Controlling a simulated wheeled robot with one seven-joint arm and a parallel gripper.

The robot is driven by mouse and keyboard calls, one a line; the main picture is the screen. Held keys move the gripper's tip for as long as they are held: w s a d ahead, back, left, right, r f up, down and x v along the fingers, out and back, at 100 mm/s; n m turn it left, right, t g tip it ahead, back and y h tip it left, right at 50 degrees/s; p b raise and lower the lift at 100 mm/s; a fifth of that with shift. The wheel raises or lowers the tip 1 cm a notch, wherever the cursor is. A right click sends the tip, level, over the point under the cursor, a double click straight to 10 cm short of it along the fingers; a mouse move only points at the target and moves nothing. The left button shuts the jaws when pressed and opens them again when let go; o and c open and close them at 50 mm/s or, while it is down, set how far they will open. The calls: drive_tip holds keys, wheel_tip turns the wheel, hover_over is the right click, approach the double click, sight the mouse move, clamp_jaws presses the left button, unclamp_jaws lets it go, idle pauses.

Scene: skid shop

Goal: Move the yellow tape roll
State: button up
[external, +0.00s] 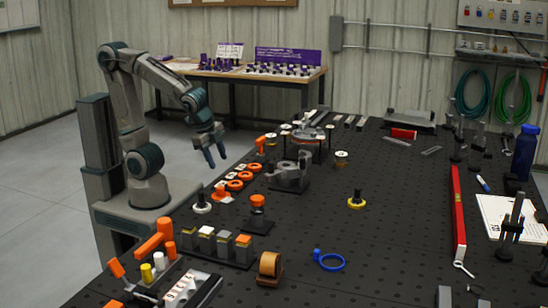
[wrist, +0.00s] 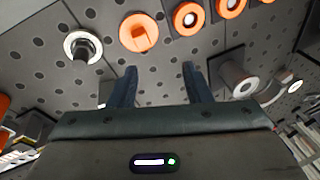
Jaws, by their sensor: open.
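My gripper (external: 217,161) is open and empty, raised near the table's left edge, well away from both pieces. In the wrist view, its two dark fingers (wrist: 158,72) are spread with nothing between them. I cannot make out the amber roll in the wrist view.
Orange rings (external: 235,185) line the left edge; they show in the wrist view (wrist: 187,19) beside a white ring with a black knob (wrist: 82,47). The table's middle is mostly clear.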

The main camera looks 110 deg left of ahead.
drive_tip(key=w+a+r+m+t+y+p, duration=0.1)
drive_tip(key=w+a+m+y, duration=0.1)
drive_tip(key=w, duration=0.5)
drive_tip(key=w+a+r+m+t+y+p, duration=0.1)
drive_tip(key=w+a+m+y+p, duration=0.1)
drive_tip(key=w+a+m, duration=0.2)
drive_tip(key=w+a+r+m+t+y+p, duration=0.1)
drive_tip(key=w+a+m+y, duration=0.1)
drive_tip(key=w+m, duration=0.5)
drive_tip(key=shift+w+a+r+m+y, duration=0.1)
drive_tip(key=shift+w+a+y, duration=0.1)
drive_tip(key=shift+w, duration=0.6)
drive_tip(key=shift+w+a+r+m+y, duration=0.1)
drive_tip(key=shift+w+y, duration=0.1)
drive_tip(key=shift+w, duration=0.55)
drive_tip(key=shift+w+a+m+y, duration=0.1)
drive_tip(key=shift+w+y, duration=0.1)
drive_tip(key=shift+w, duration=0.6)
drive_tip(key=w+d+f+m+t+p, duration=0.2)
drive_tip(key=w+m+t, duration=0.1)
drive_tip(key=w+m, duration=0.55)
drive_tip(key=m+t, duration=0.2)
drive_tip(key=m, duration=0.1)
approach(358, 188)
drive_tip(key=v, duration=0.3)
drive_tip(key=shift+s+d+r, duration=0.1)
drive_tip(key=shift+s+d, duration=0.1)
drive_tip(key=shift+d, duration=0.05)
